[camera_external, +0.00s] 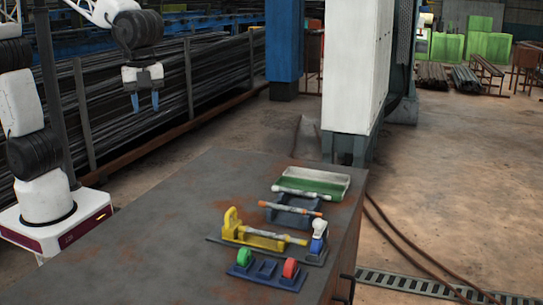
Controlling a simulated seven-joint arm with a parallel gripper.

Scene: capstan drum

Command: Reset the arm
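My gripper (145,102) hangs in the air at the upper left, pointing down, with its two blue fingertips apart and nothing between them. It is well clear of the table (150,240) and of the things on it. My arm rises from its white base at the left and bends over at the top of the view.
On the table's right side are a green tray (318,184) with a whitish rod, a grey-blue holder (290,217) with an orange-tipped rod, a yellow fixture (232,226) bearing a rod, and a blue base (263,270) with green and red pieces. The table's left is clear.

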